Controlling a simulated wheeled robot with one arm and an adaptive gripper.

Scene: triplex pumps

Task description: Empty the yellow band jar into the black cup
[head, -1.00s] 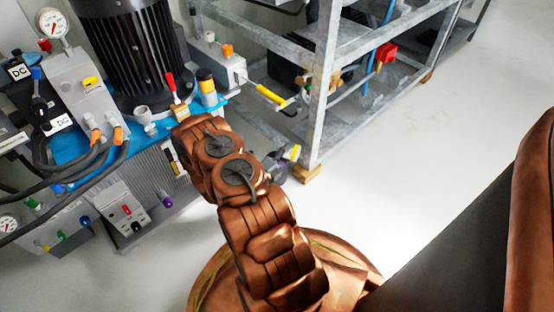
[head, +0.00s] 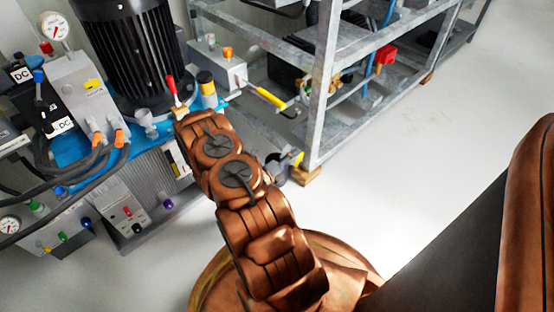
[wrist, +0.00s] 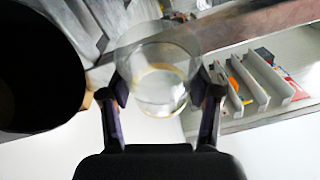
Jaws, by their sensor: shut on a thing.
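The jar (wrist: 160,78) is clear glass with a thin yellowish ring, and it sits between my two fingers in the wrist view. My gripper (wrist: 163,98) is shut on it, one finger on each side. In the head view my gripper (head: 283,168) is mostly hidden behind my copper-coloured arm, with a small yellow patch beside it near the rack's foot. A large round black shape (wrist: 40,65) fills the left of the wrist view; I cannot tell for sure whether it is the black cup. The jar's contents cannot be made out.
A grey metal rack (head: 322,90) stands just behind my gripper, on a wooden block (head: 306,176). A black finned motor (head: 130,50) and a blue-based pump unit with hoses stand to the left. The pale floor (head: 430,130) on the right is clear.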

